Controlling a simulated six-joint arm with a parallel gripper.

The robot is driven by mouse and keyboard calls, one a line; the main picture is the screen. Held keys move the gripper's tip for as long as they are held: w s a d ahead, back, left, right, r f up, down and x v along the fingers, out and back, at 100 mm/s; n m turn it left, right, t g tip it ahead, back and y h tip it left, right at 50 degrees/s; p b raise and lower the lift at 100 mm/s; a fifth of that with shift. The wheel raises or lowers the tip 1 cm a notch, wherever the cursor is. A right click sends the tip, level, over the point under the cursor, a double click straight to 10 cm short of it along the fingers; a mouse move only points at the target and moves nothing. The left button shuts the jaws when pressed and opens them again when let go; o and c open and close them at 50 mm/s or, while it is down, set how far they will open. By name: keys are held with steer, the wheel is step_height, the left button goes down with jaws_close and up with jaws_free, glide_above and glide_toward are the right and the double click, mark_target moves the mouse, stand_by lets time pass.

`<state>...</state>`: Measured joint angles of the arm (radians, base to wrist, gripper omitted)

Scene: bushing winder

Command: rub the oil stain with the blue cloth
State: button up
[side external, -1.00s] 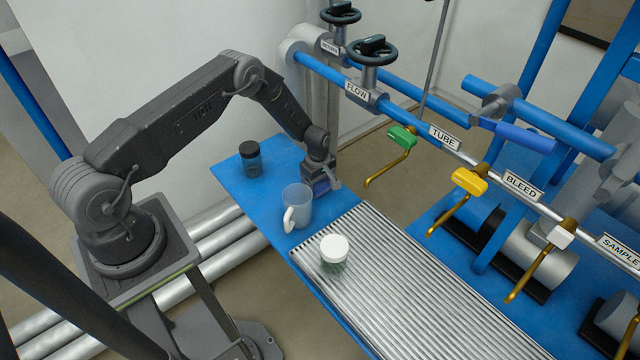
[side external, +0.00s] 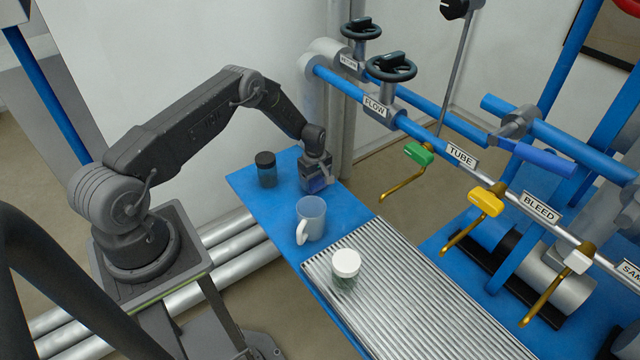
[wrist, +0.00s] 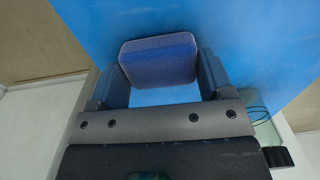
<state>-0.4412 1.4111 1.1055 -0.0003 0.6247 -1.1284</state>
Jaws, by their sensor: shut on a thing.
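The blue cloth (wrist: 158,62) shows in the wrist view as a folded, textured dark-blue pad between the two fingers of my gripper (wrist: 157,82). In the side view my gripper (side external: 316,188) points down at the far end of the blue table (side external: 245,184), behind the mug and right of the black-lidded jar. It is shut on the cloth, low over the blue surface. I cannot tell whether the cloth touches the table. I cannot make out the oil stain in either view; it may be hidden under the cloth or gripper.
A black-lidded jar (side external: 266,172) stands close left of my gripper. Pipes with a green-handled valve (side external: 418,154) are at the right.

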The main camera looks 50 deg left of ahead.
steer(key=shift+a+r, duration=0.15)
steer(key=shift+r, duration=3.85)
steer(key=shift+r, duration=0.1)
